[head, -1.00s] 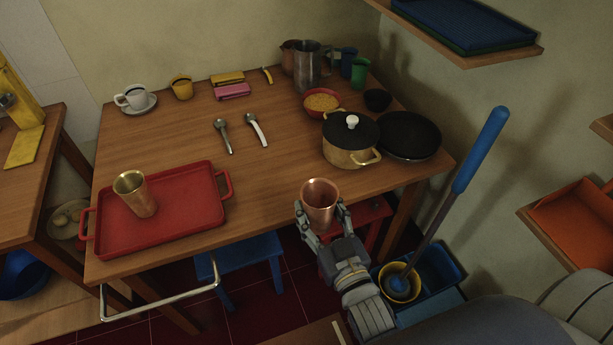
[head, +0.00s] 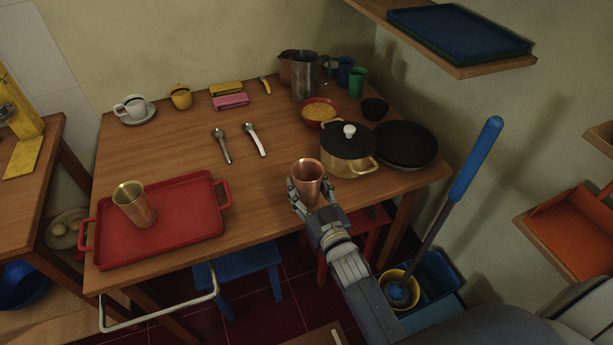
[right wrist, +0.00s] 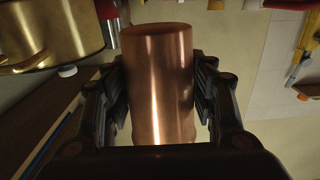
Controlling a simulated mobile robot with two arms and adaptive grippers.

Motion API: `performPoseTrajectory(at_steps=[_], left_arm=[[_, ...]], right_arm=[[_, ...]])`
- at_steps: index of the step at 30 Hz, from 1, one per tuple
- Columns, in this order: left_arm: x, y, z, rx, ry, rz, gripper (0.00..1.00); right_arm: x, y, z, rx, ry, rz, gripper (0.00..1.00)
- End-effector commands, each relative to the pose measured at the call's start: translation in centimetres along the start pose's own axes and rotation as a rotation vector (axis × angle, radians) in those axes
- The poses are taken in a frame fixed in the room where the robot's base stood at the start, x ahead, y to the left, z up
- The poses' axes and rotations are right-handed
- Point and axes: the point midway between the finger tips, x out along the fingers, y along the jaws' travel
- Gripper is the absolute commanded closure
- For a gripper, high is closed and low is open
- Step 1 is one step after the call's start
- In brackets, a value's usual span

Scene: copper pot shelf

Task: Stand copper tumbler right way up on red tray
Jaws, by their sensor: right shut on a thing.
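The copper tumbler (head: 308,180) is in my right gripper (head: 308,196), with its open mouth facing up in the head view. The right gripper is shut on its sides, by the table's front edge, right of the tray. In the right wrist view the tumbler (right wrist: 162,85) fills the space between the dark fingers. The red tray (head: 190,222) lies at the table's front left. A brass-coloured tumbler (head: 135,206) stands upright on the tray's left part. Bare tray surface shows to the right of it. My left gripper is not in view.
The wooden table (head: 265,185) is clear between the tray and the held tumbler. A lidded brass pot (head: 347,160) and a black pan (head: 405,146) stand close to the right. A blue-handled mop (head: 475,160) leans at the right.

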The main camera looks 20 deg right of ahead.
Motion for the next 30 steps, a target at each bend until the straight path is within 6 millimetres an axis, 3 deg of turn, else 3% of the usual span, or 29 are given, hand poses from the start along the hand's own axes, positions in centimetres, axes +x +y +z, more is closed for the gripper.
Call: performPoseTrajectory(at_steps=[4, 14, 18, 30], left_arm=[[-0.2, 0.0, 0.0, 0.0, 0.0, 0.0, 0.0], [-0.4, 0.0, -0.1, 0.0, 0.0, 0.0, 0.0], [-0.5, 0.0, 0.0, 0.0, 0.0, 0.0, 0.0], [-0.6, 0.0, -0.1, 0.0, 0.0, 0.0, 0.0]], right_arm=[[3.2, 1.1, 0.1, -0.001, 0.003, -0.001, 0.77], [6.6, 2.4, 0.5, -0.001, 0.002, 0.0, 0.77], [6.5, 2.3, 2.9, 0.002, -0.003, 0.0, 0.77], [6.4, 2.3, 3.8, 0.0, 0.001, -0.001, 0.77]])
